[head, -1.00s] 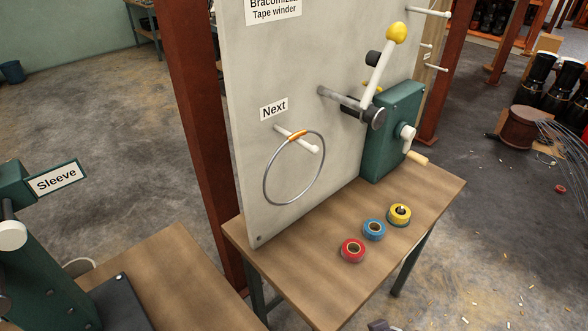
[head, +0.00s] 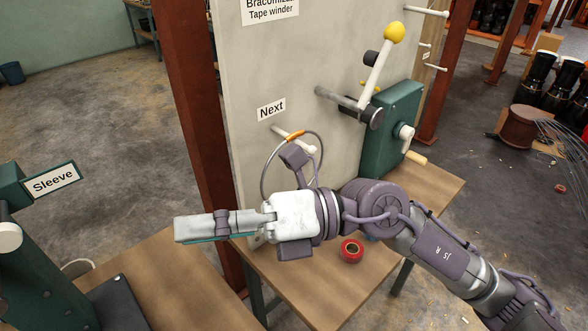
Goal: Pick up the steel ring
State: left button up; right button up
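The steel ring (head: 264,182) is a thin grey hoop with an orange band at its top. It hangs on the white peg (head: 287,134) below the "Next" label. My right arm comes in from the right, and its gripper (head: 180,229) points left, in front of the board and low by the ring. My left gripper is not in view.
The upright board (head: 245,70) stands on a wooden table (head: 305,300). A green winder (head: 392,125) with a yellow-knobbed lever is on the right. A red tape roll (head: 351,250) lies below my arm. A green "Sleeve" stand (head: 40,262) is at the left.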

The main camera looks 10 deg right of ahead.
notch_tip(320, 180, down, 5)
jog(key=n+h, duration=0.2)
jog(key=h, duration=0.2)
jog(key=t+h, duration=0.5)
jog(key=h, duration=0.6)
send_near(264, 196)
jog(key=s+d+f, duration=0.5)
jog(key=s+f, duration=0.1)
jog(key=shift+m+h, duration=0.3)
jog(key=shift+m, duration=0.2)
jog(key=w+a+p, duration=0.4)
jog(key=w+a, duration=0.1)
jog(key=w+a+p, duration=0.2)
jog(key=w+a, duration=0.1)
jog(key=shift+w+a+f, duration=0.15)
jog(key=shift+w+f, duration=0.2)
jog(key=shift+f, duration=0.2)
grip_shut()
jog(key=shift+t, duration=0.3)
